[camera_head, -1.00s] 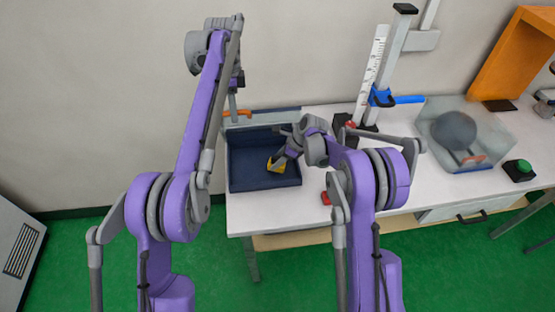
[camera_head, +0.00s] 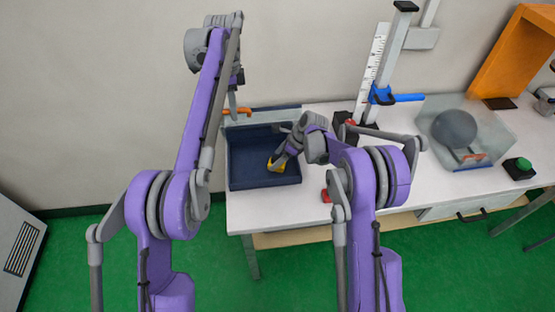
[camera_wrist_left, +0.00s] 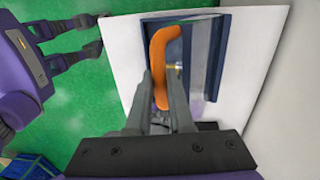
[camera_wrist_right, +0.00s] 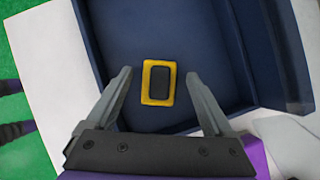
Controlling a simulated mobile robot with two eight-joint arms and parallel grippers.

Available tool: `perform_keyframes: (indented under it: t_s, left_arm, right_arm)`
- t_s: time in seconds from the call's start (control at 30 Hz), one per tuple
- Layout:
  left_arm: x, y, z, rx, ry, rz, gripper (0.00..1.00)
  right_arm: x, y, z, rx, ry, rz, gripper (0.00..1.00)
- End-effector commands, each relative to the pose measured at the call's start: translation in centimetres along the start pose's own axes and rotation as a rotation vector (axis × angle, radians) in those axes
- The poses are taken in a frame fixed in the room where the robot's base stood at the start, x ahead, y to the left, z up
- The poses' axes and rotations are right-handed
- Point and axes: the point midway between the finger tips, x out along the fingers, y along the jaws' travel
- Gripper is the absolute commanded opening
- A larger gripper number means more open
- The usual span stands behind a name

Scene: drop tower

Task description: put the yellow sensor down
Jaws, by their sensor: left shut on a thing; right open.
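The yellow sensor (camera_head: 276,166) lies in the dark blue bin (camera_head: 240,178) on the white table. In the right wrist view the yellow sensor (camera_wrist_right: 146,84) is a yellow rectangle with a dark centre, flat on the bin floor. My right gripper (camera_wrist_right: 158,76) is open, with its fingers apart on either side of the sensor and no visible finger contact. It reaches into the bin from the right in the head view. My left gripper (camera_wrist_left: 159,88) is shut on an orange handle (camera_wrist_left: 160,50) at the bin's back left.
Right of the bin stand a white ruler (camera_head: 373,70) and a post with a blue clamp (camera_head: 382,96). A clear box (camera_head: 492,130) holds a grey ball (camera_head: 454,128). A green button (camera_head: 519,168) is at the right. A small red object (camera_head: 326,196) lies near the front edge.

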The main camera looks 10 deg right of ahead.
Motion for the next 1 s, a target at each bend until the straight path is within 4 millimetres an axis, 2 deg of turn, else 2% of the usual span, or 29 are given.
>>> perform_keyframes:
  t_s: [0.07,0.4,0.6,0.73,0.83,1.0]
  left_arm:
    - [0.2,-0.1,0.0,-0.001,0.000,-0.003,0.00]
    - [0.2,-0.1,0.0,-0.001,0.000,-0.003,0.00]
    - [0.2,-0.1,0.0,-0.001,0.000,-0.003,0.00]
    - [0.2,-0.1,0.0,-0.001,0.000,-0.003,0.00]
    - [0.2,-0.1,0.0,-0.001,0.000,-0.003,0.00]
    - [0.2,-0.1,0.0,-0.001,0.000,-0.003,0.00]
  right_arm:
    - [-1.5,0.0,0.0,0.002,0.000,-0.001,0.87]
    - [-5.3,0.0,-7.1,0.005,0.001,-0.002,0.87]
    - [-6.8,0.0,-9.6,0.002,0.001,0.000,0.87]
    - [-7.3,0.1,-10.2,-0.004,0.001,-0.001,0.87]
    - [-8.0,0.6,-9.9,-0.044,0.010,-0.008,0.87]
    - [-11.0,2.9,-8.2,-0.231,0.058,-0.042,0.87]
